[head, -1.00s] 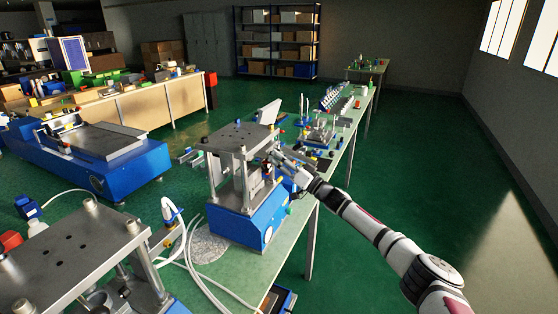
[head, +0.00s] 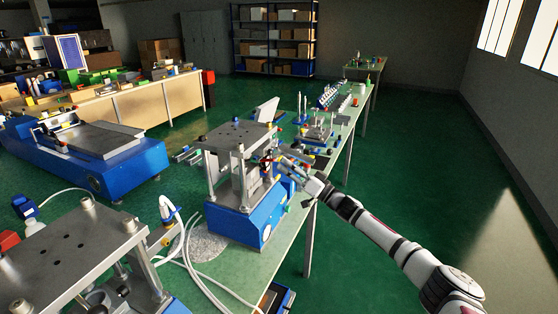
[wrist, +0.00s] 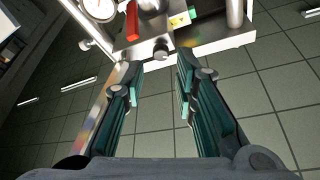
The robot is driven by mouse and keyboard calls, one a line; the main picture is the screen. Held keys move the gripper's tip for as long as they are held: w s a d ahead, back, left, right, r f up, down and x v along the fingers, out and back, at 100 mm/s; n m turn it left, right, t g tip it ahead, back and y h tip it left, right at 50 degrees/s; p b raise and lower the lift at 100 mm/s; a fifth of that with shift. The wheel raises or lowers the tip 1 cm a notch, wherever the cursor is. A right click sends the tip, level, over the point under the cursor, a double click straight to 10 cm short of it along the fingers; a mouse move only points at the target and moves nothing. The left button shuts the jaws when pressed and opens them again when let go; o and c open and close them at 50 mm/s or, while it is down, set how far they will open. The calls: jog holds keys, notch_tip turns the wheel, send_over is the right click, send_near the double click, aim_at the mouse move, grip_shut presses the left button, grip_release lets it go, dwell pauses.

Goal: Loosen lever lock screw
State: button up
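A crimping press (head: 240,222) with a blue base, steel posts and a flat steel top plate stands on the green bench. My gripper (head: 279,158) is at the right side of this press, near its top plate. In the wrist view my gripper (wrist: 158,75) is open, with a clear gap between the two fingers. Just beyond the fingertips is a small silver knob-like part (wrist: 161,49) on the press; I cannot tell whether it is the lever lock screw. A red handle (wrist: 132,22) and a round gauge (wrist: 99,8) sit left of it. Contact is not visible.
A second steel press (head: 75,250) stands at the near left, with white hoses (head: 190,262) between the two. Small fixtures (head: 318,132) crowd the bench behind my gripper. The floor (head: 400,160) to the right is clear.

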jog(key=v, duration=0.6)
jog(key=shift+s+d+f, duration=0.2)
jog(key=shift+s+d, duration=0.05)
